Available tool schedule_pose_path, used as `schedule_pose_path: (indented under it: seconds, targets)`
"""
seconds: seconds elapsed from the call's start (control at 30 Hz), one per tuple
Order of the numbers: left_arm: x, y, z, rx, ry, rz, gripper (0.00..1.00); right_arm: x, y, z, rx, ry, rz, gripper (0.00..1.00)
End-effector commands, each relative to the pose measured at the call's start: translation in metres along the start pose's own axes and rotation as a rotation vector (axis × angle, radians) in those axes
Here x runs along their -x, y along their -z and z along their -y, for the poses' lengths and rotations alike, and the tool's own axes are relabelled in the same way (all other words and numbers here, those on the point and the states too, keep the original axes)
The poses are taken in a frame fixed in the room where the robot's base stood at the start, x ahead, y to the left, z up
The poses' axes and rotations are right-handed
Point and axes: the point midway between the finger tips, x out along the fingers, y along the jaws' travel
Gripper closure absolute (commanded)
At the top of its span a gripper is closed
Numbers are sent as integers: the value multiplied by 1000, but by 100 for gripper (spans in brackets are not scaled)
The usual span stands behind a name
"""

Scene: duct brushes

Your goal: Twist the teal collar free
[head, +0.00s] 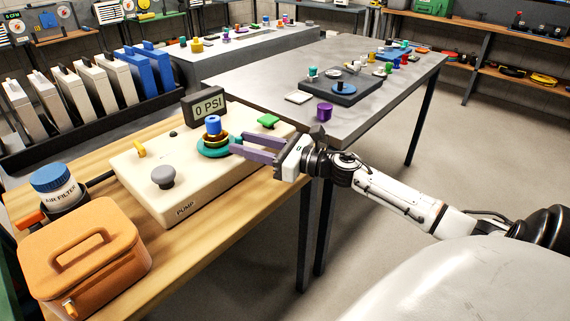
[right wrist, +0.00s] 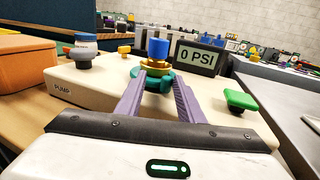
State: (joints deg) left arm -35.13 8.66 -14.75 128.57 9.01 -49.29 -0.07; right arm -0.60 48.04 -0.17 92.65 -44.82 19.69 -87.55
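The teal collar (head: 212,147) is a ring low around the post on top of the cream pump (head: 160,198). A brass part and a blue cap (head: 214,125) stand above it. In the right wrist view the collar (right wrist: 157,85) shows ahead, between the purple finger ends. My right gripper (head: 234,144) comes from the right with its fingers level and apart. Its tips reach the collar's near right edge; whether they touch it I cannot tell. The fingers do not appear closed on it. My left gripper is not in view.
A 0 PSI display (head: 208,106) stands behind the post. A green knob (head: 268,121), a grey knob (head: 163,177) and a yellow handle (head: 139,149) rise from the pump. An orange case (head: 83,258) and an air filter (head: 56,188) stand left. A grey table (head: 270,85) lies beyond.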

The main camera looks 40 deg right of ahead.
Motion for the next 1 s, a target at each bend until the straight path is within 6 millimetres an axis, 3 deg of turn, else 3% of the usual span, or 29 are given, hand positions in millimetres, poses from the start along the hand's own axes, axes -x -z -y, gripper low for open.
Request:
schedule_pose_path:
  seconds: [0.03,0.3,0.63,1.0]
  targets:
    - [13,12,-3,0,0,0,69,0,-8,-6,-7,27,0,66]
    - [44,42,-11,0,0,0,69,-1,-8,-25,-12,242,-2,66]
    - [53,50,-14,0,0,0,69,-5,-1,-42,-10,469,-4,66]
    - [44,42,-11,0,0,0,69,67,3,-74,-2,459,-8,66]
